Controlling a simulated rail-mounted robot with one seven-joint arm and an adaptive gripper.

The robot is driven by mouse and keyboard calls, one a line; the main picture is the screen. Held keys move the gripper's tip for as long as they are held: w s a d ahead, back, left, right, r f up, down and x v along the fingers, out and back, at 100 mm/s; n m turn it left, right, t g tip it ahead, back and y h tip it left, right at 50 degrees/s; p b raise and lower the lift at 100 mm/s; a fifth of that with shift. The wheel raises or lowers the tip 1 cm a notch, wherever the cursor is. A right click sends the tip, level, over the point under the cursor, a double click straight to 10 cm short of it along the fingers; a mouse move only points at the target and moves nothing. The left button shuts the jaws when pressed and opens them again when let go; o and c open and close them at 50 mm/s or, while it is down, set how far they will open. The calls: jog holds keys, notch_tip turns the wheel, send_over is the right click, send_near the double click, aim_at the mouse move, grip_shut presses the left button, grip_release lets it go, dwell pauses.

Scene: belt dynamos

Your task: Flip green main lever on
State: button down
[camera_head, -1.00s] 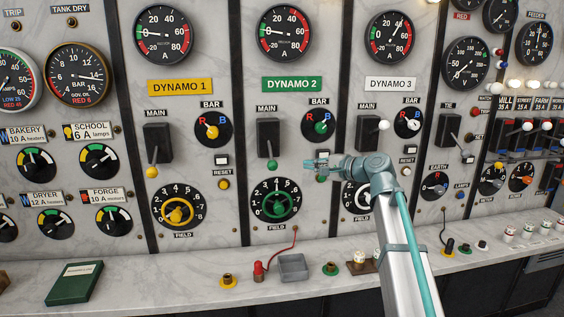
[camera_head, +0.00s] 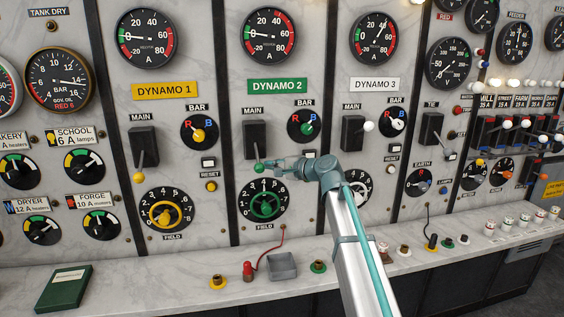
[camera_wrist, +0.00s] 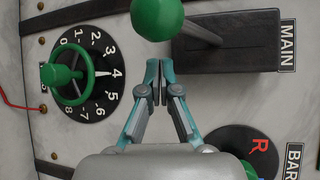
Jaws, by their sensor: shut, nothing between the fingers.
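The green main lever (camera_head: 259,168) of Dynamo 2 hangs down from its black switch box (camera_head: 255,138), under the MAIN label. In the wrist view its green ball knob (camera_wrist: 157,17) is at the top centre, and its shaft runs right to the black box (camera_wrist: 235,48). My gripper (camera_head: 268,169) is beside the knob, to its right in the head view. In the wrist view my gripper (camera_wrist: 156,99) is shut and empty, its fingertips pointing at the knob from just below in the picture.
The green field handwheel (camera_head: 265,204) is just below my gripper. The green bar selector (camera_head: 307,126) is above right. The yellow lever (camera_head: 139,177) hangs to the left, and the white lever (camera_head: 368,127) sticks out to the right. A grey tray (camera_head: 282,267) stands on the ledge.

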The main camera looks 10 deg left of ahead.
jog(key=s, duration=0.3)
jog(key=shift+a+r+p, duration=0.15)
jog(key=shift+r+p, duration=0.15)
jog(key=shift+p, duration=0.1)
jog(key=shift+r, duration=0.1)
